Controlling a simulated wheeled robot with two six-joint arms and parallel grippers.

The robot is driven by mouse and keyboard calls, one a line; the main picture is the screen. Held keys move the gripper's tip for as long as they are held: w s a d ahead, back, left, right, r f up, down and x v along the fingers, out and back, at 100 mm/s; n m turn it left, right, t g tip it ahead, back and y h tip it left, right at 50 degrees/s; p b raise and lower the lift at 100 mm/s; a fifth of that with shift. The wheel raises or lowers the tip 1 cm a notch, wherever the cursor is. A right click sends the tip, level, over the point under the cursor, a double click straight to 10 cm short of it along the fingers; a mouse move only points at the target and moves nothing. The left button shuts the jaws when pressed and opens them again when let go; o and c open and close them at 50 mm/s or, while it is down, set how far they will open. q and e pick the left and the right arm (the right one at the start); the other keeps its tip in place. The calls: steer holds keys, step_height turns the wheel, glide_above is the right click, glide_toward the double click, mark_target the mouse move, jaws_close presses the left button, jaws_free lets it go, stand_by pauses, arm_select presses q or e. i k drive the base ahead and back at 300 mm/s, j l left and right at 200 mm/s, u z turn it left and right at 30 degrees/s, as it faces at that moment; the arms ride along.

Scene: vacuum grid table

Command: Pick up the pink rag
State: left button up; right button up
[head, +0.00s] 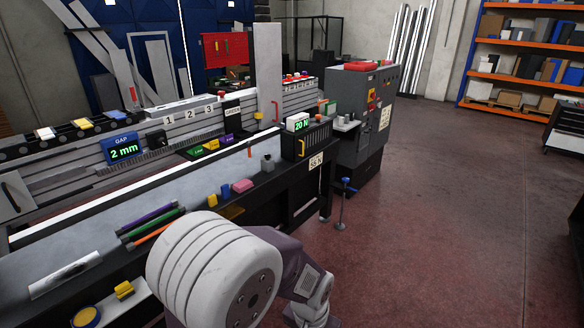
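A small pink thing (242,186), which looks like the folded pink rag, lies on the front part of the long grey work table (75,228). It sits right of a small blue piece (225,193) and a yellow piece (212,200). Its folds are too small to make out. A large pale ribbed arm part of mine stands in front of the table at the bottom middle and hides part of the front edge. Neither of my grippers shows, so nothing is seen touching the pink thing.
Coloured rods (150,225) lie left of my arm. A grey block (267,163) and a black box reading 20 N (305,140) stand farther along the table. A grey control cabinet (362,110) stands beyond its far end. The red floor (440,200) at right is clear.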

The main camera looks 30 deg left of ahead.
mark_target(243, 185)
steer(key=i+j+u, duration=0.25)
steer(key=i+u, duration=0.25)
steer(key=i, duration=0.25)
steer(key=i+u, duration=0.45)
steer(key=i, duration=0.35)
steer(key=i+l+u, duration=0.35)
steer(key=i+u, duration=0.15)
steer(key=i, duration=0.25)
steer(key=i+j+u, duration=0.15)
steer(key=i, duration=0.25)
steer(key=i+u, duration=0.15)
steer(key=i, duration=0.25)
